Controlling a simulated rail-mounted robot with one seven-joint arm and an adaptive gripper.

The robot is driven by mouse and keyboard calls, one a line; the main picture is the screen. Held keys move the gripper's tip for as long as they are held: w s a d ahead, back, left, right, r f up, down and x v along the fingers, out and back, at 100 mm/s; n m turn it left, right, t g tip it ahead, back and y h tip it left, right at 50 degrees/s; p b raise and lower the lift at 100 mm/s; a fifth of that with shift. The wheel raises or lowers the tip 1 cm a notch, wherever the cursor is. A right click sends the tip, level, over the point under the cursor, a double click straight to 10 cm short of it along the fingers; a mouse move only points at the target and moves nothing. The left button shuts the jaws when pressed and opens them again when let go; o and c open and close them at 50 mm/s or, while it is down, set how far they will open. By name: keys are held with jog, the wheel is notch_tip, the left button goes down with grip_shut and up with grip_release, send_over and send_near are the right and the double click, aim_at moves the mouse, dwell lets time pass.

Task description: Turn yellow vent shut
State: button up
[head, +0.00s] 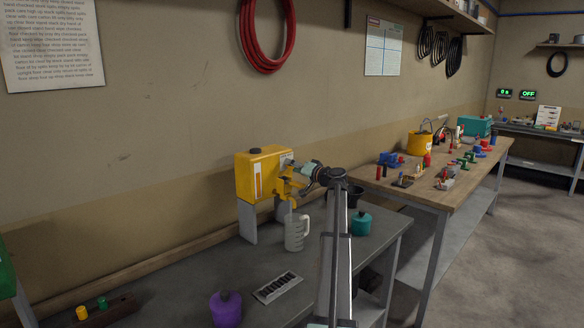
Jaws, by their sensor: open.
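I cannot tell whether this fitting is the yellow vent, or how far any vent is turned. My gripper (291,169) is open, close in front of the drum's right end. Its fingers overlap the drum end in the picture, and I cannot tell whether they touch it.
A clear measuring jug (296,233) stands below the drum's front. A purple container (226,309), a labelled strip (277,287) and a teal container (361,223) are on the grey bench (200,270). A wooden bench (455,190) with several small items stands to the right.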

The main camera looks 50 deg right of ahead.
jog(key=s+a, duration=0.1)
jog(key=s, duration=1)
jog(key=shift+a, duration=0.25)
jog(key=s+n+b, duration=0.3)
jog(key=s+b, duration=0.2)
jog(key=s, duration=0.1)
jog(key=w+d+n+p, duration=0.1)
jog(key=w+n+p, duration=0.2)
jog(key=w, duration=1.4)
jog(key=shift+d+r+n, duration=0.2)
jog(key=shift+d+n, duration=0.05)
jog(key=shift+n, duration=0.35)
